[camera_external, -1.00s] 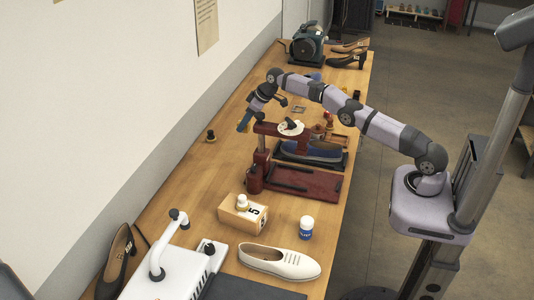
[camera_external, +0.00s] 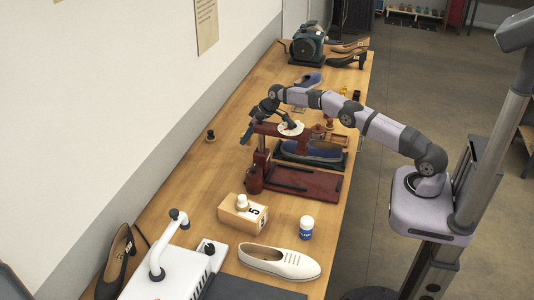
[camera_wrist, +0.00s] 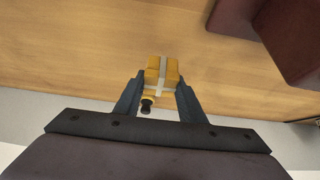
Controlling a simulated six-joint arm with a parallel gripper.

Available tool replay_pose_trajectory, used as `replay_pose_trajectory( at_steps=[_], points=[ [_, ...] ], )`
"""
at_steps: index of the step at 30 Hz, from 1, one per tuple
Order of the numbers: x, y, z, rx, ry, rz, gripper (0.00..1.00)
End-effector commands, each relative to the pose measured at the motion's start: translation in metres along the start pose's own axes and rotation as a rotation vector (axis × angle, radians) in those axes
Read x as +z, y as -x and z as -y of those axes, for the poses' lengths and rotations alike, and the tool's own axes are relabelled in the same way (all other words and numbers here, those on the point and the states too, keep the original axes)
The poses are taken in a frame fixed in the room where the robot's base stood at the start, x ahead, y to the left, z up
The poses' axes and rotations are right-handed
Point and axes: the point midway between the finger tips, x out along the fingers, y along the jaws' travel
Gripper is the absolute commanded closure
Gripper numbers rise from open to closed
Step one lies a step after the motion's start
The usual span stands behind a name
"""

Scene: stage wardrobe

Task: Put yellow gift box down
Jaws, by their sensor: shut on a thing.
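In the wrist view a yellow gift box (camera_wrist: 154,74) with a pale ribbon sits between the two fingers of my gripper (camera_wrist: 160,92). The fingers are shut on its sides. Bare wooden table shows beyond the box, but the gap beneath it cannot be judged. In the external view my gripper (camera_external: 246,137) points downward just left of the red press, on the wall side of the table. I cannot make out the box there; the hand hides it.
The red press (camera_external: 300,183) stands close to the right of my gripper and shows as red blocks (camera_wrist: 285,40) in the wrist view. A small black-knobbed thing (camera_external: 210,136) stands to the left; a similar one (camera_wrist: 147,105) shows near the box. Table (camera_external: 200,170) toward the wall is mostly clear.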

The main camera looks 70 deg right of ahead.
Motion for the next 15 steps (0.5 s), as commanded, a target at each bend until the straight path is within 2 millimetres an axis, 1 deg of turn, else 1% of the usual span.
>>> replay_pose_trajectory(
  at_steps=[5, 12, 15],
  points=[
    [0.004, -0.006, 0.0, 0.0, 0.0, 0.001, 0.86],
    [0.017, -0.028, 0.0, -0.001, -0.001, 0.001, 0.86],
    [0.019, -0.032, 0.0, -0.001, -0.001, 0.0, 0.86]
  ],
)
